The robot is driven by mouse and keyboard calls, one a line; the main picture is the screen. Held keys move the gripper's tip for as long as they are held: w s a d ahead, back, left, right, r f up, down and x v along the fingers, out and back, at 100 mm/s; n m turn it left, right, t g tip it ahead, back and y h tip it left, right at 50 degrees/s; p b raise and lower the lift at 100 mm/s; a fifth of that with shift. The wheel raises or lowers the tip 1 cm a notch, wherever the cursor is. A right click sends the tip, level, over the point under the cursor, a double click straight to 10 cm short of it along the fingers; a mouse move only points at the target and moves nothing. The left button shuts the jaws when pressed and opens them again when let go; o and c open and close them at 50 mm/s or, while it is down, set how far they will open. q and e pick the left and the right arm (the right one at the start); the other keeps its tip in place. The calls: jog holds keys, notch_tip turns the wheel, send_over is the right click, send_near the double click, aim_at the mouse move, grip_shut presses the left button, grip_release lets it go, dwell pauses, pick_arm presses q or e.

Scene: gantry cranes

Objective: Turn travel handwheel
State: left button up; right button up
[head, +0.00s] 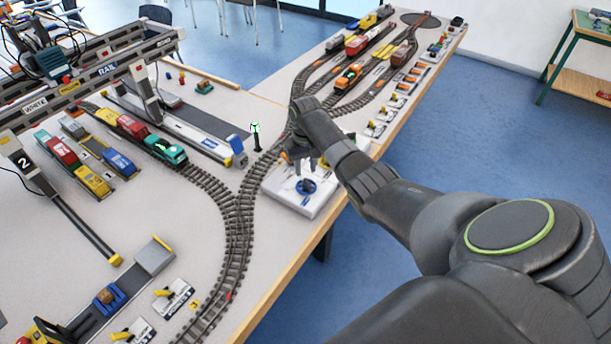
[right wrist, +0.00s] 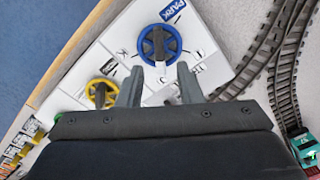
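A white control panel (head: 288,194) sits at the table's right edge in the head view and also shows in the right wrist view (right wrist: 121,42). It carries a blue handwheel (right wrist: 160,44) with a dark crossbar, and a yellow handwheel (right wrist: 101,93) to its lower left. In the head view the blue handwheel (head: 306,187) shows just below my right gripper (head: 300,163). In the right wrist view my right gripper (right wrist: 160,82) is open and empty, its fingertips just short of the blue wheel's near rim. I cannot read which wheel is travel. My left gripper is not in view.
Model tracks (head: 237,225) run close beside the panel. A small signal post (head: 256,137) stands just left of it. Small lever panels line the right table edge.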

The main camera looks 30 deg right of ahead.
aim_at(306, 179)
jog(key=shift+f, duration=2.35)
jog(key=shift+c, duration=0.3)
grip_shut()
